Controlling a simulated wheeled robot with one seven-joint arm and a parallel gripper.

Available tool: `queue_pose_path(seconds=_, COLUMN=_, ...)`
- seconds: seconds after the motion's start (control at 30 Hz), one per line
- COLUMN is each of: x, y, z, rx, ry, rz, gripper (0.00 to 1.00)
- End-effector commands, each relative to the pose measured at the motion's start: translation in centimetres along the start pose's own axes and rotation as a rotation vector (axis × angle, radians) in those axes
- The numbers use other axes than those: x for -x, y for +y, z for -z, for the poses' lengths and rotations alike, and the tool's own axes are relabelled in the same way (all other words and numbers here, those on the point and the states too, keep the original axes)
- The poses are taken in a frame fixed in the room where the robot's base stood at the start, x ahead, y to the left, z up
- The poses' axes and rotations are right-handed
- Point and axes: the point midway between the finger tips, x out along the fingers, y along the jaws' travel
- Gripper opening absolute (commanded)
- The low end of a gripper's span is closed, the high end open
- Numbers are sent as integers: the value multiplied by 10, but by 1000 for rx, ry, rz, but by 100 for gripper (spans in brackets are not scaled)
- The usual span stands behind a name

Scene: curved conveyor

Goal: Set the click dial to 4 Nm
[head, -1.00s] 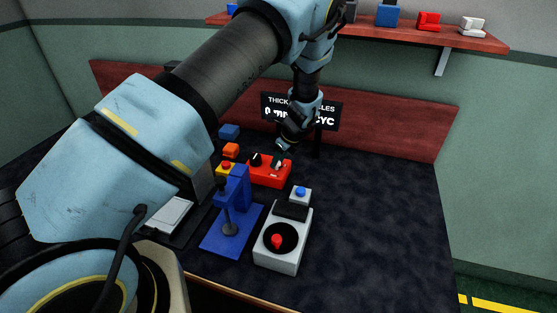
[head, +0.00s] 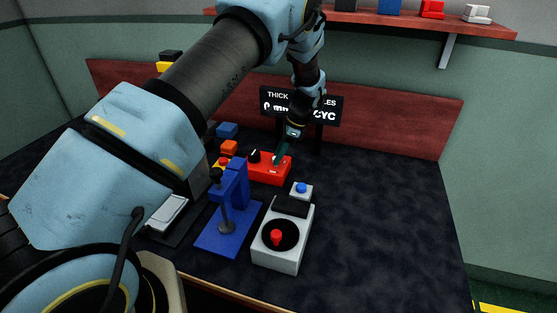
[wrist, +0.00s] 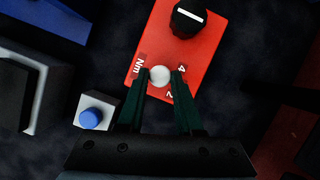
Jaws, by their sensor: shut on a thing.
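The red control box (head: 266,168) sits on the dark table, below the sign. It carries a black knob (wrist: 189,19) with a white line; this knob also shows in the head view (head: 254,156). A pale round dial top (wrist: 160,76) is beside printed "Nm", "4" and "2" marks. My gripper (wrist: 161,70) is shut on this dial, with one dark green finger on each side. In the head view my gripper (head: 280,160) comes down onto the right part of the box. No pointer is readable on the held dial.
A blue press (head: 228,220) and a grey unit with a red knob (head: 277,237) stand in front of the box. A small blue-button box (head: 301,190) is close by. The sign (head: 328,108) stands behind. The table's right side is clear.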

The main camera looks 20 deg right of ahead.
Motion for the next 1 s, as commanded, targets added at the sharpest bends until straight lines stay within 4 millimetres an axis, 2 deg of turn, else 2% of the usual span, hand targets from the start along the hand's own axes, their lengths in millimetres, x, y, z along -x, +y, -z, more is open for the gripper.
queue_pose_path(seconds=0.6, x=-2, y=-6, z=0, rx=529, ry=2, rz=-218, gripper=0)
queue_pose_path(seconds=1.0, x=-2, y=-7, z=-2, rx=754, ry=1, rz=-312, gripper=0)
